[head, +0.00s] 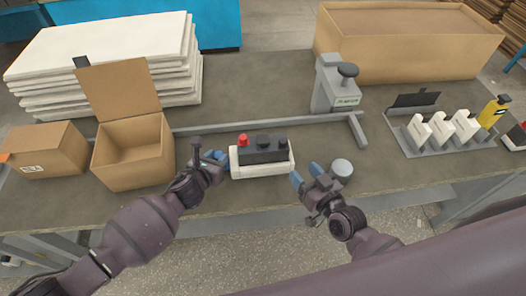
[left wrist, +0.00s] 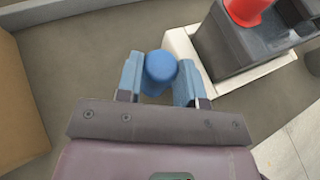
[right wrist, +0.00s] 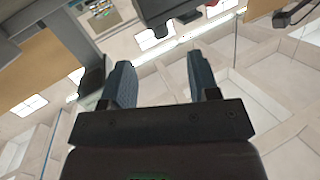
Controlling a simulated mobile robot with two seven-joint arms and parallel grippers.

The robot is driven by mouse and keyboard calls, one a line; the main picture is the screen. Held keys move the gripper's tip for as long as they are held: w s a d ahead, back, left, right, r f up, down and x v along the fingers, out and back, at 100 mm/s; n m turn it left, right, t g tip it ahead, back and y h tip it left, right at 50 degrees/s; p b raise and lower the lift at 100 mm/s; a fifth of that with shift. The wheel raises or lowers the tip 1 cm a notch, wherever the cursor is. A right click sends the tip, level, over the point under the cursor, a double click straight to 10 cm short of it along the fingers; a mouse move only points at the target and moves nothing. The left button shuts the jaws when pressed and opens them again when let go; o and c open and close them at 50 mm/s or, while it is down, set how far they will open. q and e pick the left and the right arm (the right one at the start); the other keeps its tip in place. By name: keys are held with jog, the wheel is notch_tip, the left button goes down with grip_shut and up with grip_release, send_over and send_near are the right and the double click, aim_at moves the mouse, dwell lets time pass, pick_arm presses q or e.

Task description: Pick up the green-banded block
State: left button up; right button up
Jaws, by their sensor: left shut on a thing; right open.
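I cannot make out a green band on any block. My left gripper (head: 214,158) is shut on a blue round thing (left wrist: 160,68), just left of the white tray. My right gripper (head: 306,176) is open and empty, right of that tray and well left of the rack. The right wrist view shows nothing between its fingers (right wrist: 160,75).
The white tray (head: 262,171) holds a dark unit with a red knob (head: 243,140). A grey stand (head: 332,88) and a grey round object (head: 342,170) are to its right. An open carton (head: 133,165), stacked white sheets (head: 100,60) and a large box (head: 410,55) bound the table.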

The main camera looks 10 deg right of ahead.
aim_at(285, 144)
jog(key=shift+n+t+h, duration=0.5)
jog(key=shift+n+t, duration=0.1)
jog(key=shift+t, duration=0.2)
jog(key=shift+r+x, duration=0.2)
jog(key=shift+x, duration=1.5)
jog(key=shift+r+x, duration=0.15)
jog(key=shift+x, duration=1.6)
jog(key=shift+r+x, duration=0.2)
jog(key=shift+x, duration=1.5)
jog(key=shift+a, duration=0.1)
jog(key=shift+c, duration=0.4)
grip_shut()
jog(key=shift+w+r, duration=0.1)
jog(key=shift+r, duration=0.1)
